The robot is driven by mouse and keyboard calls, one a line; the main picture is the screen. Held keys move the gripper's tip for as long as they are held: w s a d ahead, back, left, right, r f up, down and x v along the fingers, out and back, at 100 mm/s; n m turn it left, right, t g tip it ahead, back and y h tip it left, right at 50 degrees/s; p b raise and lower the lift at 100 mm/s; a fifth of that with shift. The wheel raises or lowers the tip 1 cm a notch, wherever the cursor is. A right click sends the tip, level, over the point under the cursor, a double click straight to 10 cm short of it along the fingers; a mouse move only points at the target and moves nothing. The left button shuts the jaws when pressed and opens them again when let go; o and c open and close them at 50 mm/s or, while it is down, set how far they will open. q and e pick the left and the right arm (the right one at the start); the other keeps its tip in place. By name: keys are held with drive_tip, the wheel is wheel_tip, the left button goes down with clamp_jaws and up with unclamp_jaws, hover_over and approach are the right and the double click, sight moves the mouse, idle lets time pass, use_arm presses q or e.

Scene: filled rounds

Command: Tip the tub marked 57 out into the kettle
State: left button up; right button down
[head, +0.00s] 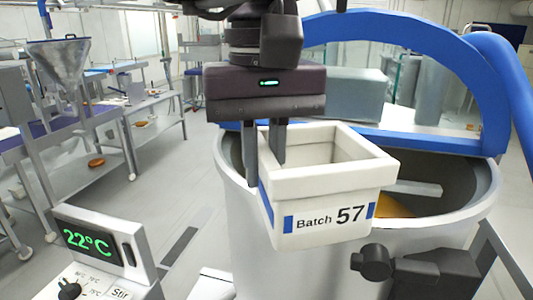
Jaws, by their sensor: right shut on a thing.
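The white tub (322,222) has a label reading "Batch 57" between blue marks. It appears in front of and above the near rim of the large grey kettle (232,195), roughly upright, with its opening up. Its inner walls show, but its bottom and any contents are hidden. My right gripper (264,165) comes down from the top and is shut on the tub's left wall, one finger outside and one inside. The kettle is open, and something orange-yellow (395,206) shows inside it, partly hidden by the tub. My left gripper is not in view.
A blue hoop-shaped frame (400,30) arches over the back of the kettle. A control box (100,245) reading 22°C stands at lower left. A black fitting (430,272) sits at the kettle's front right. Benches and a metal funnel (62,62) stand at left; floor between is clear.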

drive_tip(key=s, duration=0.1)
drive_tip(key=s+a+p, duration=0.1)
drive_tip(key=s, duration=0.3)
drive_tip(key=shift+s+a, duration=0.25)
drive_tip(key=shift+a, duration=0.1)
drive_tip(key=shift+w+d, duration=0.1)
drive_tip(key=shift+d, duration=0.05)
